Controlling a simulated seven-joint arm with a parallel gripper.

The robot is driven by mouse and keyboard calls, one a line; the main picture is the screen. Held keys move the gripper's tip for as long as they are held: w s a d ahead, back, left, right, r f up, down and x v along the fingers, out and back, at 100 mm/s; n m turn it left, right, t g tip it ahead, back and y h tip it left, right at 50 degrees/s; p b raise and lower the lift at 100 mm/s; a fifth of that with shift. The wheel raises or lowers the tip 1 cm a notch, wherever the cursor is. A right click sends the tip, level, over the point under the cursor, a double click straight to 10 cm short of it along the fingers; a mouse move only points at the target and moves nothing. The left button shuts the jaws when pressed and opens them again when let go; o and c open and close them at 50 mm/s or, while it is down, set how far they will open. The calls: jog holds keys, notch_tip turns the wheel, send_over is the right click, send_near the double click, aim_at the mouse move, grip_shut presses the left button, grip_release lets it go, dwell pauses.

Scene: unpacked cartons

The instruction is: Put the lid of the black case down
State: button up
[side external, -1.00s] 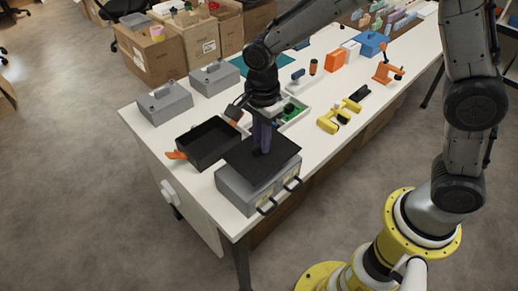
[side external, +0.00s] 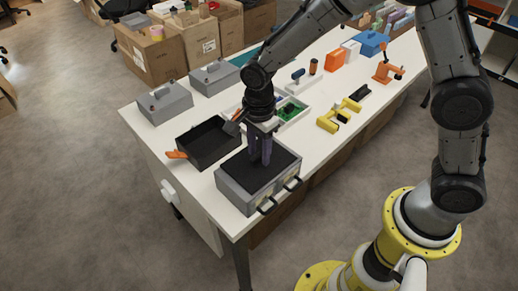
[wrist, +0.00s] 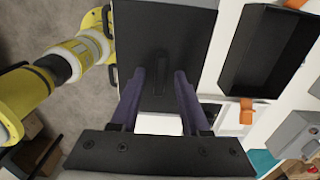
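The black lid (side external: 240,172) lies flat on top of the grey unit with two black front handles (side external: 243,203). In the wrist view the lid (wrist: 195,35) fills the upper middle, with its small black handle (wrist: 160,78) facing up. My gripper (side external: 260,163) is over the lid, pointing down. In the wrist view my gripper (wrist: 161,75) is open, its purple fingers spread on either side of the handle with gaps. The open black case (side external: 207,160) with orange handles stands beside the unit; it also shows in the wrist view (wrist: 237,60).
Two grey cases (side external: 165,104) (side external: 214,79) stand behind the black case. A white tray with a green item (side external: 292,110) and a yellow tool (side external: 338,116) lie to the right. The near table edge runs close to the grey unit.

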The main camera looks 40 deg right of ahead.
aim_at(259, 154)
notch_tip(259, 154, up, 12)
jog(key=shift+r, duration=0.25)
dwell(0.6)
jog(key=s+d+r+n+t, duration=0.2)
jog(key=s+d+n, duration=0.5)
jog(key=s+n, duration=0.2)
jog(key=s+d+r+n+t, duration=0.3)
jog(key=s+d+n, duration=0.4)
jog(key=s, duration=0.5)
jog(key=shift+r+n+t, duration=0.3)
jog(key=shift+r+n, duration=0.05)
jog(key=shift+n, duration=0.65)
